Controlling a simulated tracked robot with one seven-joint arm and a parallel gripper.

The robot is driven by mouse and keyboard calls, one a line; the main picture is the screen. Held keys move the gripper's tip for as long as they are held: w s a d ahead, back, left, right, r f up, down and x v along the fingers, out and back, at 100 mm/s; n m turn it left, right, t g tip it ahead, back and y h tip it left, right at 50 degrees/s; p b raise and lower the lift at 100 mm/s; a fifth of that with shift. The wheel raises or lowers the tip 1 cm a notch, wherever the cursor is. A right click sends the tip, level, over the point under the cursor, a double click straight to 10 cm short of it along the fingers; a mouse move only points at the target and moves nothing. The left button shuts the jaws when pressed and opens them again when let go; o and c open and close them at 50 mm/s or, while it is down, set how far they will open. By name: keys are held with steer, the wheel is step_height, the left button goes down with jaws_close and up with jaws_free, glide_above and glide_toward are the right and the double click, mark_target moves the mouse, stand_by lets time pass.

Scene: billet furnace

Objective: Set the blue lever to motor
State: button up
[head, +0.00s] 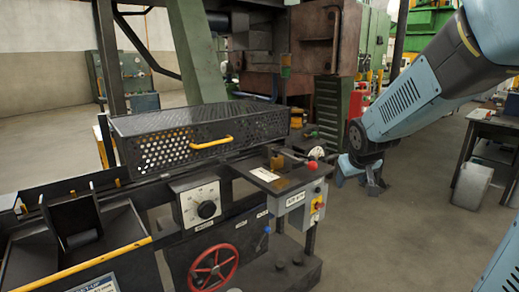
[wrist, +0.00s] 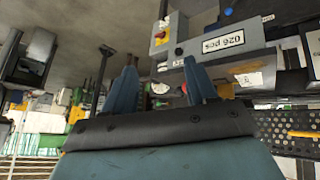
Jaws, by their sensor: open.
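The blue lever's knob (head: 267,230) shows small on the front of the machine, below the grey control box (head: 296,203) and beside the dark lower panel. A blue knob (wrist: 228,12) also shows at the top of the wrist view, which sees the scene upside down. Small white labels sit on the panel, too small to read. My gripper (head: 374,183) is to the right of the control box in the head view, apart from the machine. In the wrist view its two blue fingers (wrist: 162,82) are spread, with nothing held between them.
A red handwheel (head: 213,268) and a dial with a black knob (head: 206,209) are left of the lever. The box carries a red and yellow switch (head: 317,207). A perforated guard (head: 200,140) stands behind. A bench (head: 490,150) is far right; floor between is mostly clear.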

steer(key=s+a+r+m, duration=0.1)
steer(key=s+r, duration=0.2)
steer(key=s, duration=0.8)
steer(key=s+a+r+m+g+y, duration=0.1)
steer(key=s+r, duration=0.2)
steer(key=s, duration=0.8)
steer(key=shift+a+r+g, duration=0.15)
steer(key=shift+r+g, duration=0.15)
steer(key=shift+r, duration=0.1)
